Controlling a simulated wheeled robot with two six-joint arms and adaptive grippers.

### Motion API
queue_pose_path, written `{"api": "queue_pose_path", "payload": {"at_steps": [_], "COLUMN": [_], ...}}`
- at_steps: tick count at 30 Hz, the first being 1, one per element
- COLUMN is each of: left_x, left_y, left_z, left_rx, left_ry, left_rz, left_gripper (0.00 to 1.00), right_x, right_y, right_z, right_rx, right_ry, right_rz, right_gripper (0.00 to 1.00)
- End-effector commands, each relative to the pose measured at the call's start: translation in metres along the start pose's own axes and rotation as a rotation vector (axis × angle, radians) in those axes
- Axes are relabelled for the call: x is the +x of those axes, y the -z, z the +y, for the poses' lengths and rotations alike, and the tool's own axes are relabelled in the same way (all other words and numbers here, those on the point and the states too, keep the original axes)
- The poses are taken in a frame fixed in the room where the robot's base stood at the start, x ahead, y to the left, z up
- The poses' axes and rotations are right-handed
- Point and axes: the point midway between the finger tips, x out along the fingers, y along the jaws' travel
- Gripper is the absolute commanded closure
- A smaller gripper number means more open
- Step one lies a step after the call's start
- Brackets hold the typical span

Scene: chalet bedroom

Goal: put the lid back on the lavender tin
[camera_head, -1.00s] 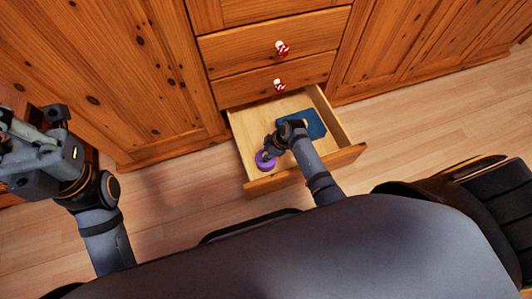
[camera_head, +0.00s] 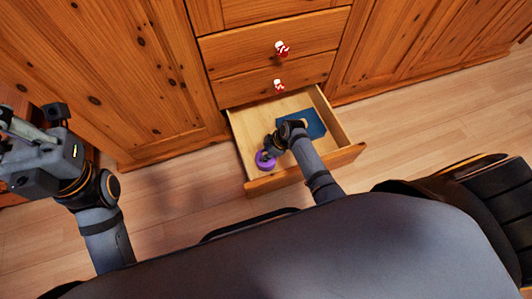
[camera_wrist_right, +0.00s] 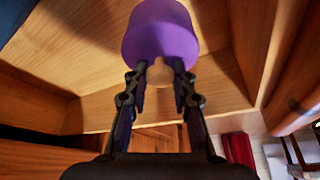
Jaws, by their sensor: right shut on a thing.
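The lavender tin (camera_head: 264,163) is in the open drawer, near its front left corner. In the right wrist view a purple round body (camera_wrist_right: 160,35) fills the top middle, with a pale wooden knob (camera_wrist_right: 160,74) between the fingers. My right gripper (camera_head: 268,149) reaches into the drawer from above and is shut on the knob, which I take to be the lid's. I cannot tell whether the lid sits on the tin or is apart from it. My left gripper (camera_head: 28,135) is at the far left, away from the drawer; its fingertips are unclear.
The open drawer (camera_head: 239,136) has low wooden walls around the tin. A flat dark blue thing (camera_head: 313,122) lies at its back right. Closed drawers with red and white knobs (camera_head: 282,48) are above. Wooden floor (camera_head: 420,135) is clear to the right.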

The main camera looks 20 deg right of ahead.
Motion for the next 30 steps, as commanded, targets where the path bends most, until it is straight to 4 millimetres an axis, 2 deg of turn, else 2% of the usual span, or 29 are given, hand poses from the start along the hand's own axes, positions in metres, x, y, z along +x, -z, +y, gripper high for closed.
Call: {"api": "queue_pose_path", "payload": {"at_steps": [5,6,11,18,23,30], "left_x": [-0.0002,-0.0002,-0.0001,-0.0002,-0.0002,-0.0002], "left_y": [0.0,0.0,0.0,0.0,0.0,-0.0001], "left_z": [0.0,0.0001,0.0001,0.0001,0.0001,0.0001], "left_rx": [0.0,0.0,0.0,0.0,0.0,0.0], "left_ry": [0.0,0.0,0.0,0.0,0.0,-0.001], "left_rz": [0.0,0.0,0.0,0.0,0.0,-0.001], "left_gripper": [1.0,1.0,1.0,1.0,1.0,1.0], "right_x": [0.0,-0.0001,-0.0001,0.0,0.0,0.0], "right_y": [0.0,0.0,0.0,0.0,0.0,0.0], "right_z": [0.0002,0.0002,0.0001,0.0,0.0,0.0], "right_rx": [0.0,0.0,0.0,0.0,0.0,0.0], "right_ry": [0.0,0.0,0.0,0.0,0.0,0.0], "right_rz": [0.0,0.0,0.0,0.0,0.0,0.0], "right_gripper": [0.96,0.71,0.49,0.47,0.26,0.26]}}
